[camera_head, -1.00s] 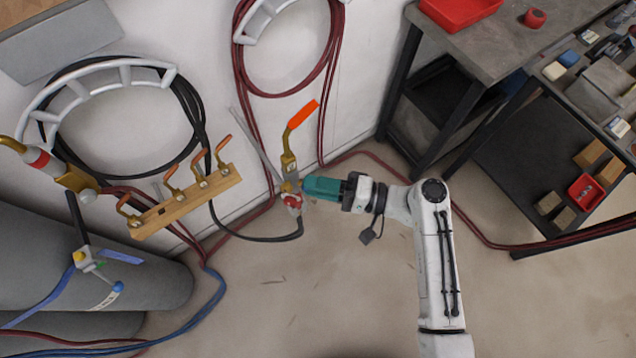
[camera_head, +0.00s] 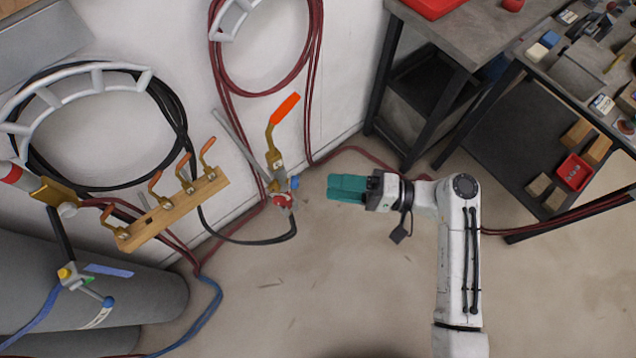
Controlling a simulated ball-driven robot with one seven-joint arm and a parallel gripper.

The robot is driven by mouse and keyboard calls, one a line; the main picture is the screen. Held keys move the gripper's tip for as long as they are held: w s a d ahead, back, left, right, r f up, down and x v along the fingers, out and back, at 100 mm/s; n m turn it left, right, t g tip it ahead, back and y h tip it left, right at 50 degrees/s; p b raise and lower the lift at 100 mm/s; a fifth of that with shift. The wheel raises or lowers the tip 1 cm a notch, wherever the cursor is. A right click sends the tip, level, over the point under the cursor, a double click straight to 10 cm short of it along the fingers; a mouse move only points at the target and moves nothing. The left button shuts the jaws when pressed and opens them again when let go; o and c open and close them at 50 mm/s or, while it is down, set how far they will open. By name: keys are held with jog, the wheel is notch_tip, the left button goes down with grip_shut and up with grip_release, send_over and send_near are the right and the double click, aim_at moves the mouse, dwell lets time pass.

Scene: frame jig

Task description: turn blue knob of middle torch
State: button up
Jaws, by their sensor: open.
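The middle torch (camera_head: 276,168) stands upright against the wall, with an orange-tipped brass lever on top. Its blue knob (camera_head: 294,183) shows on its right side, above a red knob (camera_head: 279,201). My gripper (camera_head: 331,188), with teal fingers, is open and empty to the right of the blue knob, apart from it by a short gap. The fingers point left towards the torch. A second torch with a blue knob (camera_head: 108,301) lies by the grey cylinders at the lower left.
A wooden rack (camera_head: 172,212) with several copper hooks is left of the torch. Grey cylinders (camera_head: 100,285) lie at the lower left. Black-legged workbenches (camera_head: 470,45) stand at the right. Hoses run along the wall and floor. The floor (camera_head: 330,290) below my gripper is clear.

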jog(key=shift+b+v, duration=0.3)
jog(key=shift+v, duration=1.65)
jog(key=s+d+f+n+g+h, duration=0.15)
jog(key=s+d+f+h, duration=0.25)
jog(key=s+f+h, duration=0.45)
jog(key=s+d+r+g+h, duration=0.1)
jog(key=s+d+r+h, duration=0.2)
jog(key=s+d+h, duration=0.6)
jog(key=d, duration=0.3)
jog(key=shift+d, duration=0.35)
